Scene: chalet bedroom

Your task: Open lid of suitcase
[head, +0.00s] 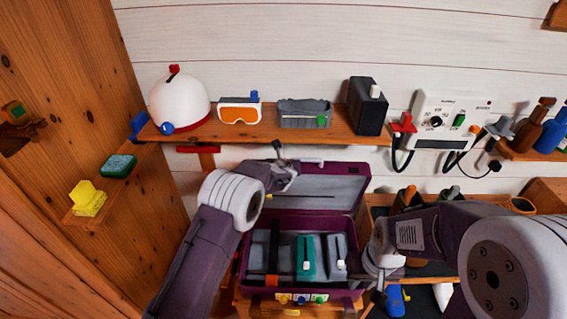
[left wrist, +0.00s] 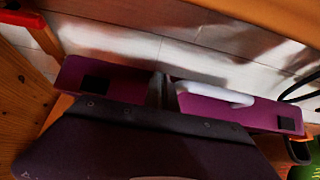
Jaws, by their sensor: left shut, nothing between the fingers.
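The purple suitcase (head: 250,290) stands open on a wooden surface, its lid (head: 345,171) raised upright at the back with the grey lining facing me. The lid's purple outside also shows in the left wrist view (left wrist: 215,115), with a white handle (left wrist: 215,94). My left gripper (head: 278,150) is shut and empty at the lid's upper edge, left of the handle; contact is unclear. My right gripper (head: 374,298) hangs by the suitcase's front right corner, its fingers too small to read. Inside the base lie a teal item (head: 306,256) and a grey item (head: 337,258).
A wooden shelf (head: 240,131) above the lid bears a white helmet (head: 180,100), orange goggles (head: 240,110), a grey basket (head: 304,112) and a black box (head: 367,106). A white wall device (head: 450,118) with cables hangs to the right. A wooden wall closes the left side.

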